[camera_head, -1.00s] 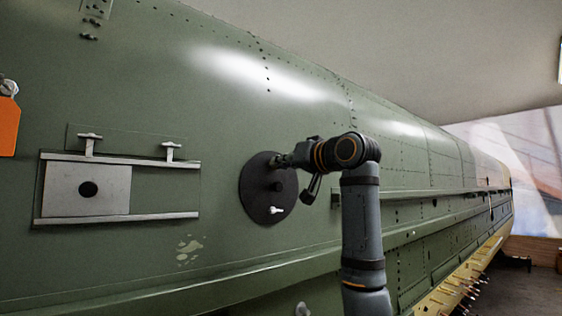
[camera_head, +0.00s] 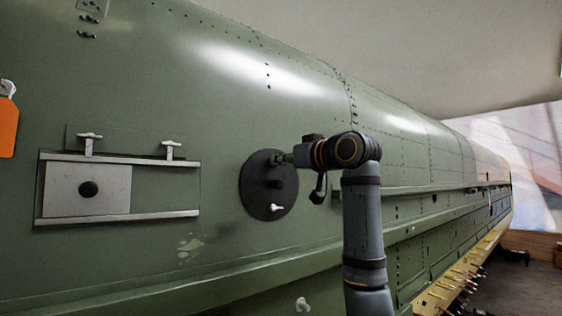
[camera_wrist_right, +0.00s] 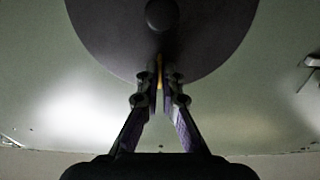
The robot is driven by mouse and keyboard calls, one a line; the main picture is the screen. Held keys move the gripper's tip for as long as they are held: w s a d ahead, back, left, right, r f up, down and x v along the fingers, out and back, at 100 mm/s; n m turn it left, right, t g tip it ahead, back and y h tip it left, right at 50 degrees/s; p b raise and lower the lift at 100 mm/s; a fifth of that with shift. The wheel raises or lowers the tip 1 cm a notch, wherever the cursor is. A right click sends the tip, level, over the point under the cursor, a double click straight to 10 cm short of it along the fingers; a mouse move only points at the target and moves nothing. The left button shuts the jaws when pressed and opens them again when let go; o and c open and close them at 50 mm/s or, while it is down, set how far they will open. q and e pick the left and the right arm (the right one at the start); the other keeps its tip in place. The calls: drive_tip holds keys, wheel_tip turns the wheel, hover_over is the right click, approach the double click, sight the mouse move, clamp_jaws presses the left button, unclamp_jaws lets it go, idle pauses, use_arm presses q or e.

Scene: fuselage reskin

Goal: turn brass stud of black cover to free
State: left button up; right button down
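The black round cover (camera_head: 262,190) sits on the green fuselage skin, with a dark knob at its middle. It also fills the top of the right wrist view (camera_wrist_right: 205,35). My right gripper (camera_head: 281,159) reaches the cover's upper edge from the right. In the right wrist view its fingers (camera_wrist_right: 160,82) are nearly together, with a thin brass strip, the brass stud (camera_wrist_right: 159,70), between them. The stud's head is mostly hidden by the fingers. A pale winged stud (camera_head: 277,207) shows at the cover's lower edge, clear of the gripper. My left gripper is not in view.
A grey plate (camera_head: 60,190) between two rails, with two T-shaped handles (camera_head: 90,137) above, is left of the cover. An orange tag (camera_head: 8,127) hangs at the far left. A green ledge (camera_head: 225,272) runs below the cover.

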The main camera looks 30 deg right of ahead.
drive_tip(key=c, duration=1.5)
unclamp_jaws()
drive_tip(key=shift+s, duration=0.1)
drive_tip(key=shift+c, duration=0.2)
drive_tip(key=s+d, duration=0.1)
drive_tip(key=s, duration=1.1)
